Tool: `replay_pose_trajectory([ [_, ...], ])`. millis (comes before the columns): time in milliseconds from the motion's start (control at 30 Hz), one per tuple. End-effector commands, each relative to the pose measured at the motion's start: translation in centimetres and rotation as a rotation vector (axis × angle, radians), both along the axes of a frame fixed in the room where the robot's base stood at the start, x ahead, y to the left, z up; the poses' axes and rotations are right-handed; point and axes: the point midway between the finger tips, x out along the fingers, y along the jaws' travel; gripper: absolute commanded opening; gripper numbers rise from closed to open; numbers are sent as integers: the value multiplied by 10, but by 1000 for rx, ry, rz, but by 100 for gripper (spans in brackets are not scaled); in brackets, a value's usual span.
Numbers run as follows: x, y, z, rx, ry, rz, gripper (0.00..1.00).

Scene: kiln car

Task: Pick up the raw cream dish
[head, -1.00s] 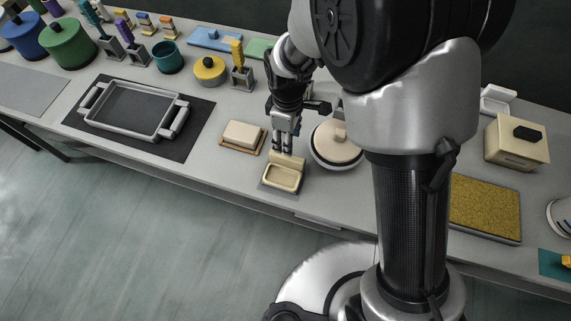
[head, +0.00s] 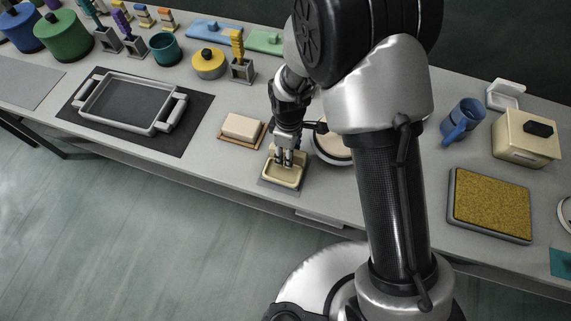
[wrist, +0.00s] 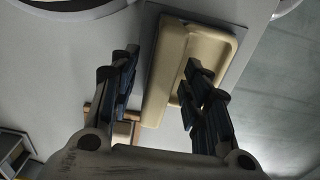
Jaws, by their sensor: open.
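The raw cream dish (head: 284,175) is a small rectangular tray with a raised rim, lying flat on a grey mat (head: 272,187) near the table's front edge. My gripper (head: 287,158) is right over it, pointing down. In the wrist view the cream dish (wrist: 213,50) lies between and beyond the fingers of my gripper (wrist: 158,90). One finger is outside the dish's left long wall; the other appears over its hollow. The jaws are apart, with a dish wall between them. I cannot tell whether either finger touches it.
A white block on a wooden board (head: 241,127) is close on the left. A round lidded dish (head: 331,147) is close on the right, partly hidden by my arm. A grey tray (head: 133,104) stands farther left; a yellow sponge-like pad (head: 491,205) lies right.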

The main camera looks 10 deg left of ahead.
Motion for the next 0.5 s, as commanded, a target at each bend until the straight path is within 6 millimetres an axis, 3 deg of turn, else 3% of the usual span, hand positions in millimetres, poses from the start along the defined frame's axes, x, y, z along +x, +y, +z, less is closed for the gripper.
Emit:
replay_pose_trajectory([
  [67,0,0,1,0,0,0,43],
  [500,0,0,1,0,0,0,15],
])
